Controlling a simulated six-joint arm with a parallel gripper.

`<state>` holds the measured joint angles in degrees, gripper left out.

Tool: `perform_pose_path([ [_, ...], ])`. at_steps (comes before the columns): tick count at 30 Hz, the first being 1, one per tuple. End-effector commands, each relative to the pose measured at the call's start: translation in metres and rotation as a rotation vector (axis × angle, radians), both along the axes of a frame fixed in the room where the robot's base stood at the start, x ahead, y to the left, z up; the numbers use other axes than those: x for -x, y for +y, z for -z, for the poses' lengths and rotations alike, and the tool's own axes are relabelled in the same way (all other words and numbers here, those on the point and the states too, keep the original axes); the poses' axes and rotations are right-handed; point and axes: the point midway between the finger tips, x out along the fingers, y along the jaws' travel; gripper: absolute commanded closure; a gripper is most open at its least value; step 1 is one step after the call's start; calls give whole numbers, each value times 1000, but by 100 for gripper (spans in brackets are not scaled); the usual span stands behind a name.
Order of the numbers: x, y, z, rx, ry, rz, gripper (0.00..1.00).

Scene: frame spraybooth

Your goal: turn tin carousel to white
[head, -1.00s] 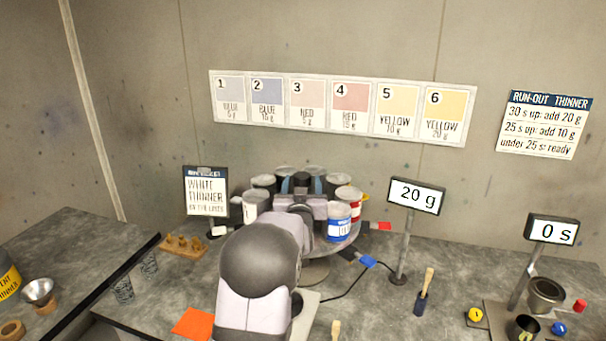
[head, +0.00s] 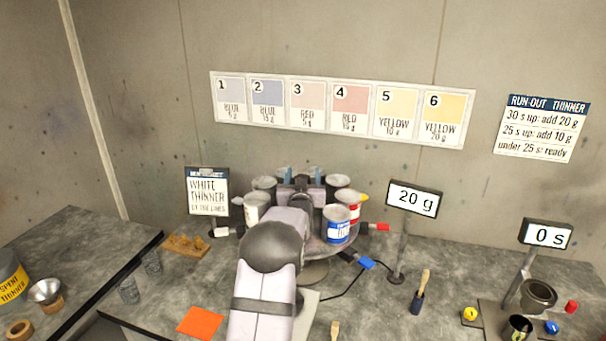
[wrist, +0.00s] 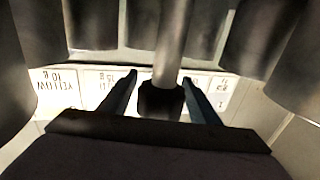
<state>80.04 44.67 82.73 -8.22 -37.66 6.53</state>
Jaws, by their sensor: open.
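The tin carousel (head: 341,245) stands at the back middle of the bench, with several tins around its rim. A blue-labelled tin (head: 338,226) is at its front right, with a red-labelled tin (head: 349,203) behind it. A pale grey tin (head: 256,205) is on the left side. My gripper (head: 300,175) is over the carousel, its two fingers upright and apart. In the wrist view the open fingers (wrist: 160,85) sit either side of a dark knob on a grey post (wrist: 173,45). I cannot tell whether they touch it. My arm hides the carousel's front and middle.
A display reading 20 g (head: 414,199) stands right of the carousel, with a brush (head: 420,290) in front. An orange square (head: 200,321) lies at front left. A sign reading WHITE THINNER (head: 208,193) stands left.

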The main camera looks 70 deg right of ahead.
Motion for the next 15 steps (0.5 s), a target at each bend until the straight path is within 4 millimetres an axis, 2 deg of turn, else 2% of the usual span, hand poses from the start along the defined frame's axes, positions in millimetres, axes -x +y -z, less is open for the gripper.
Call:
perform_pose_path([
  [5, 0, 0, 0, 0, 0, 0, 46],
  [9, 0, 0, 0, 0, 0, 0, 79],
  [12, 0, 0, 0, 0, 0, 0, 100],
  [15, 0, 0, 0, 1, 0, -1, 100],
])
